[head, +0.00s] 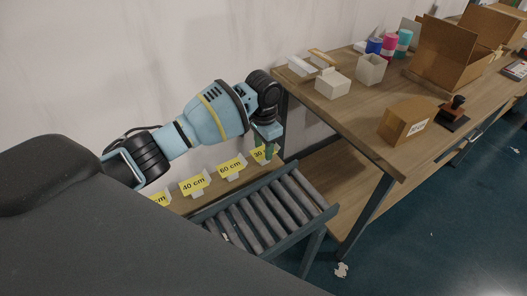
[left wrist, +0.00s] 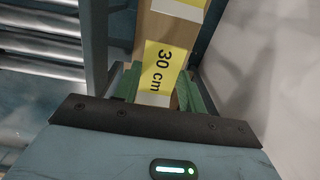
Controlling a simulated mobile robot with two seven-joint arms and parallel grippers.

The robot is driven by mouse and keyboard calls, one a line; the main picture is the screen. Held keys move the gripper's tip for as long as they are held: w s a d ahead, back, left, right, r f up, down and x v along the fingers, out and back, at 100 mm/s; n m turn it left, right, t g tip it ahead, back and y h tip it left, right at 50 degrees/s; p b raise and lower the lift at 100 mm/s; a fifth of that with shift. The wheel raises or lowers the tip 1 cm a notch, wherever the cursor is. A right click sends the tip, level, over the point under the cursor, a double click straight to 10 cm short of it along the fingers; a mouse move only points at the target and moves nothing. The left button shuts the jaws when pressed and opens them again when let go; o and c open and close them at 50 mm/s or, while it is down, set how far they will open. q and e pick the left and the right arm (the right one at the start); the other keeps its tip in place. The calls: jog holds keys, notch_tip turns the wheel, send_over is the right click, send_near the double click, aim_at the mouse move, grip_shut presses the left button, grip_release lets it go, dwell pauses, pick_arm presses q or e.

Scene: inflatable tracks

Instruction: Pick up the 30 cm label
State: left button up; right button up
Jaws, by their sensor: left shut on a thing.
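The 30 cm label (head: 262,154) is a yellow card with black print at the right end of a row of labels on a wooden shelf. In the left wrist view the 30 cm label (left wrist: 164,68) lies between the green fingers. My left gripper (head: 268,142) points down at the label and is shut on it; in the left wrist view the gripper's fingers (left wrist: 160,88) are on both sides of its lower part. The fingers hide part of the label in the head view. My right gripper is not in view.
The 60 cm label (head: 230,168) and 40 cm label (head: 193,185) stand to the left on the shelf. A roller conveyor (head: 262,215) runs just in front. A wooden table (head: 350,125) with boxes is at the right. A white wall is behind.

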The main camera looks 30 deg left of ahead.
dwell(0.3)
